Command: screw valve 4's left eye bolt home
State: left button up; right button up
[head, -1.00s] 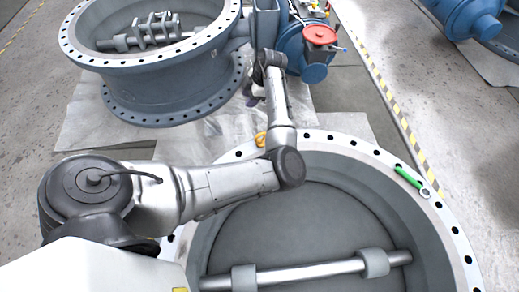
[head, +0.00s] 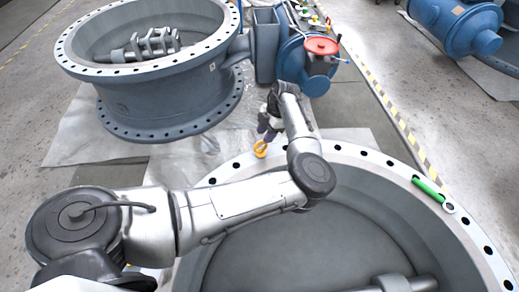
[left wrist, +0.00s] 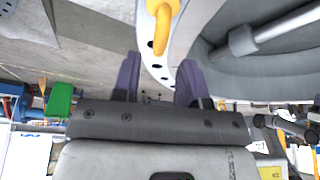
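The near valve's round light-grey flange (head: 350,153) fills the lower right of the head view. An orange eye bolt (head: 260,149) stands on its far left rim. In the left wrist view the eye bolt (left wrist: 160,22) is at the top, cut by the frame edge. My left gripper (head: 268,132) is just beyond the bolt in the head view, apart from it. In the left wrist view its two purple fingers (left wrist: 158,78) are spread with nothing between them, and the bolt is past their tips. My right gripper is not in view.
A green-handled tool (head: 432,190) lies on the flange's right rim. A second large valve body (head: 160,100) stands behind at left. A blue actuator with a red handwheel (head: 321,46) is at the back. Grey sheeting (head: 185,160) covers the floor between.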

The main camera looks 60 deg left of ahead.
aim_at(260, 153)
pick_arm(q)
jog(key=b+x, duration=0.2)
jog(key=x, duration=0.4)
jog(key=shift+f, duration=0.25)
grip_shut()
